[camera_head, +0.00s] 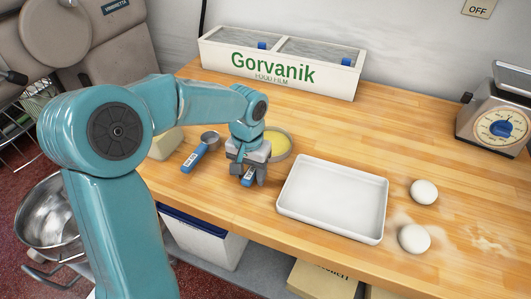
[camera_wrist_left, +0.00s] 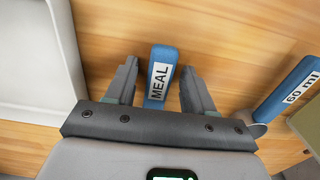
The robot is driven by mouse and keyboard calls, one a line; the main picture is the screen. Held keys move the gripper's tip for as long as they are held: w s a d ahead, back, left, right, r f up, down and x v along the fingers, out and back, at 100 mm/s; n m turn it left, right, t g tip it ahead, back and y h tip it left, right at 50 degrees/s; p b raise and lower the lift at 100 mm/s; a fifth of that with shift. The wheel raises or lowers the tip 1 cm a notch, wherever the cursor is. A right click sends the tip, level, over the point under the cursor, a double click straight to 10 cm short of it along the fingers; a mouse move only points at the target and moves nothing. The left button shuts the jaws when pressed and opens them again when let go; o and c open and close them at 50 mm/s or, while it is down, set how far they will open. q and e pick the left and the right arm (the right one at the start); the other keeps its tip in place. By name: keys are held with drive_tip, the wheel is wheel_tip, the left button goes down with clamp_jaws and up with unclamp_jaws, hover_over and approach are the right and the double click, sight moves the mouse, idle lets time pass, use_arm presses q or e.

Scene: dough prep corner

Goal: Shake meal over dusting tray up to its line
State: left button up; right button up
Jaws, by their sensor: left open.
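The white rectangular dusting tray (camera_head: 330,201) lies flat on the wooden counter and looks empty; I cannot make out a line on it. Its edge also shows at the left of the left wrist view (camera_wrist_left: 40,60). My left gripper (camera_head: 254,180) is open and low over the counter, left of the tray. Its fingers (camera_wrist_left: 157,72) stand on either side of a blue handle labelled MEAL (camera_wrist_left: 160,75), with gaps showing. A round pan of yellow meal (camera_head: 278,145) sits just behind the gripper, which hides where pan and handle meet. My right gripper is out of view.
A 60 ml scoop (camera_head: 193,158) lies left of my gripper. Two white dough balls (camera_head: 424,192) sit right of the tray. A scale (camera_head: 497,118) stands at the far right, and a Gorvanik film box (camera_head: 280,68) at the back. The counter between is clear.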

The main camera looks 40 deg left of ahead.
use_arm(q)
drive_tip(key=shift+c, duration=0.3)
clamp_jaws()
drive_tip(key=shift+w+r+p, duration=0.1)
drive_tip(key=shift+r+p, duration=1.65)
drive_tip(key=shift+r, duration=0.25)
drive_tip(key=shift+f, duration=0.1)
